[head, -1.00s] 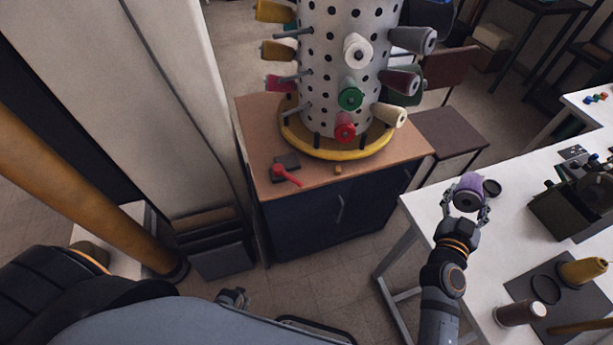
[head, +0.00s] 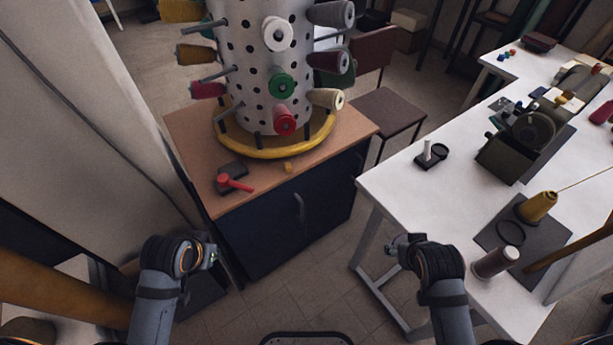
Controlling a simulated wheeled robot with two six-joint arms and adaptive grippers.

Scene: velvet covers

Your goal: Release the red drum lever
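The red drum lever (head: 235,184) sits on a dark base (head: 233,169) on the wooden cabinet top, in front of the drum and to its left. The white perforated drum (head: 262,65) stands upright on a yellow ring (head: 272,153) and carries several coloured spools on pegs. My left gripper (head: 210,254) is below and in front of the lever, apart from it, beside the cabinet front. My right gripper (head: 392,246) is near the left edge of the white table. I see no spool in either gripper. Their finger gaps are not clear.
The white table (head: 395,190) on the right holds a small stand with a white post (head: 428,150), a machine (head: 515,145) and a yellow cone (head: 538,206). A pale column (head: 80,110) rises on the left.

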